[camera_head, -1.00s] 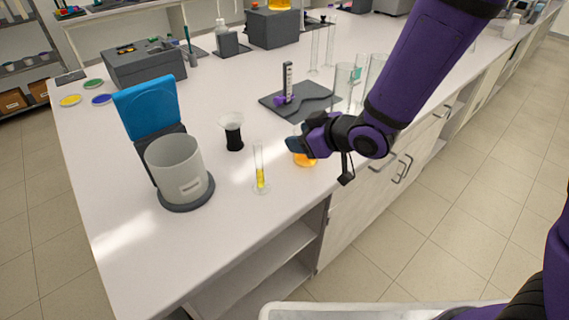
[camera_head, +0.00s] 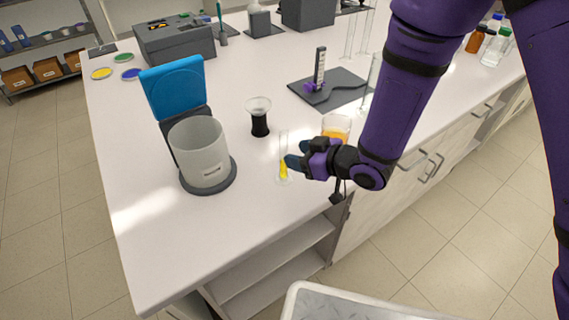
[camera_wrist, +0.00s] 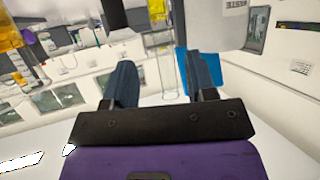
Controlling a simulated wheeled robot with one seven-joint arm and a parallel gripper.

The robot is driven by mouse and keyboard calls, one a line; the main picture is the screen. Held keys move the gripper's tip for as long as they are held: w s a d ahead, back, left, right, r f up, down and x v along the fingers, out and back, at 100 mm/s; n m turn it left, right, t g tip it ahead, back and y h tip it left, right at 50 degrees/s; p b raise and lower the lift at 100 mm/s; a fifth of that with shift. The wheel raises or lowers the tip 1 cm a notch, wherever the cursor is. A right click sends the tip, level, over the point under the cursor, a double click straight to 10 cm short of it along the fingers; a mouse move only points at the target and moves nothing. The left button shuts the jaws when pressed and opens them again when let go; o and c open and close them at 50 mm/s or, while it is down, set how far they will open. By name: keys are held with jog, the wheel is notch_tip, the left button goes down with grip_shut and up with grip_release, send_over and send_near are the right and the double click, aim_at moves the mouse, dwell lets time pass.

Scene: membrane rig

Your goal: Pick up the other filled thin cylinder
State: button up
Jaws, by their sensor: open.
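The thin cylinder (camera_head: 283,141) stands upright near the table's front edge, with yellow liquid in its lower part. My gripper (camera_head: 296,155) is open beside it, on its right, its fingertips overlapping the tube's right side in the head view. The wrist view seems upside down; there the clear tube (camera_wrist: 160,70) shows between my spread fingers (camera_wrist: 161,84), with the yellow liquid at the top. I see no finger clearly touching it. No other thin cylinder with liquid is clearly visible.
A glass with orange liquid (camera_head: 336,126) stands just behind my gripper. A frosted beaker (camera_head: 199,150) on a dark base stands left, by a blue lid (camera_head: 176,86). Clear tabletop lies in front left.

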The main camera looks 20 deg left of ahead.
jog(key=shift+f+x, duration=0.2)
jog(key=shift+x, duration=2.35)
jog(key=shift+s, duration=0.2)
grip_shut()
